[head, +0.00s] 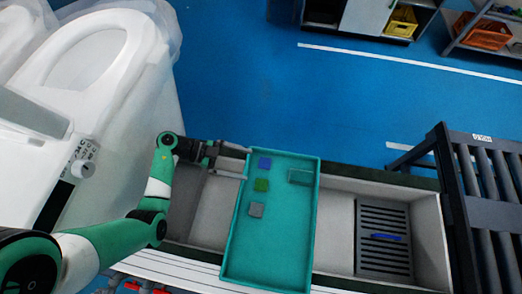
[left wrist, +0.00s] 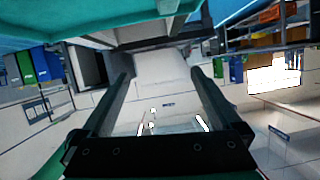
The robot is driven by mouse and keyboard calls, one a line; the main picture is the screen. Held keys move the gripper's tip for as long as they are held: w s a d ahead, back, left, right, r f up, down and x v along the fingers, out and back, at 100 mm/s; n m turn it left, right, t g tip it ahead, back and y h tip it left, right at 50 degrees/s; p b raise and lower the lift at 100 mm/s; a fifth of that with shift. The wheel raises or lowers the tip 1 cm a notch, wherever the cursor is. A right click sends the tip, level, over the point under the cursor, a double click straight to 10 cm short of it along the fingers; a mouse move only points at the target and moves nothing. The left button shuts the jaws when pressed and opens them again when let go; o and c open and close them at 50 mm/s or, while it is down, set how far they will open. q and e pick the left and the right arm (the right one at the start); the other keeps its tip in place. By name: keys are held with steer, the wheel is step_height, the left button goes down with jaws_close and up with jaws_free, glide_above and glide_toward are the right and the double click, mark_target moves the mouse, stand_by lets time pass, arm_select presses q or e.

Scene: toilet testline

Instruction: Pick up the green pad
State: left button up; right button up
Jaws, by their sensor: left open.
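The green pad (head: 262,185) lies flat in the teal tray (head: 275,260), between a blue pad (head: 265,163) above it and a grey pad (head: 256,210) below it in the head view. My left gripper (head: 244,164) is open and empty at the tray's upper left edge, up and left of the green pad and apart from it. In the left wrist view the two fingers of the left gripper (left wrist: 160,78) are spread with nothing between them, and no pad shows there. My right gripper is in neither view.
A dark slotted grate (head: 384,240) with a blue item sits in the bench to the right. A white toilet (head: 95,70) stands at upper left, and a dark roller rack (head: 480,190) at right.

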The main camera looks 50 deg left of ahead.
arm_select(q)
step_height(320, 180, down, 6)
steer(key=s+n+b, duration=0.1)
steer(key=s, duration=0.1)
steer(key=b, duration=0.7)
glide_toward(261, 184)
steer(key=f, duration=0.1)
steer(key=shift+w+d+f+b, duration=0.15)
steer(key=shift+w+d+b, duration=0.15)
steer(key=shift+w+d, duration=0.75)
steer(key=shift+d, duration=0.15)
steer(key=b+x, duration=0.2)
steer(key=x, duration=0.2)
steer(key=shift+f+b, duration=0.2)
steer(key=shift+b, duration=0.2)
steer(key=shift+w+d, duration=0.3)
steer(key=shift+d, duration=0.05)
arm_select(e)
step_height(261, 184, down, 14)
arm_select(q)
steer(key=shift+a+r, duration=0.1)
steer(key=shift+c, duration=0.4)
steer(key=c, duration=1.3)
step_height(261, 184, up, 10)
steer(key=p, duration=0.8)
steer(key=shift+c, duration=0.2)
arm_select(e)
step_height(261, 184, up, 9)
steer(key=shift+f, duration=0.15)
